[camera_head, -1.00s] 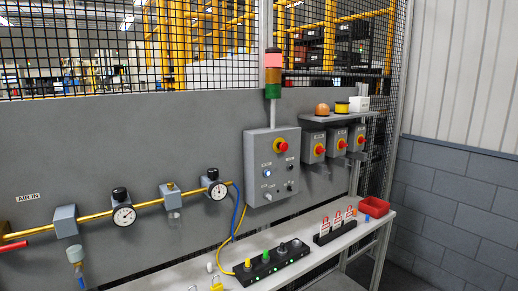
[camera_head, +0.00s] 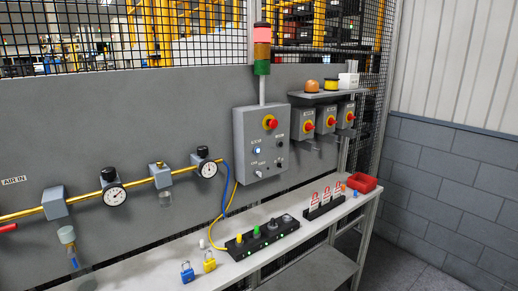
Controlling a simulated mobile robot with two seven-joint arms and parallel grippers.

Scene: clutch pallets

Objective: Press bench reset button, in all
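A grey control box (camera_head: 262,150) is mounted on the grey panel, below a red, amber and green stack light (camera_head: 262,48). It carries a red mushroom button on a yellow ring (camera_head: 270,122), a lit bluish-white button (camera_head: 257,150) and several small dark knobs or buttons. Its labels are too small to read, so I cannot tell which control is the reset. The white bench (camera_head: 130,270) runs below the panel. Neither of my grippers is in view.
On the bench are a black strip with coloured knobs (camera_head: 262,241), blue (camera_head: 187,273) and yellow (camera_head: 209,262) padlocks, a rack of red-and-white tags (camera_head: 325,204) and a red bin (camera_head: 362,183). Gauges and a yellow pipe (camera_head: 135,182) line the panel. Floor shows at right.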

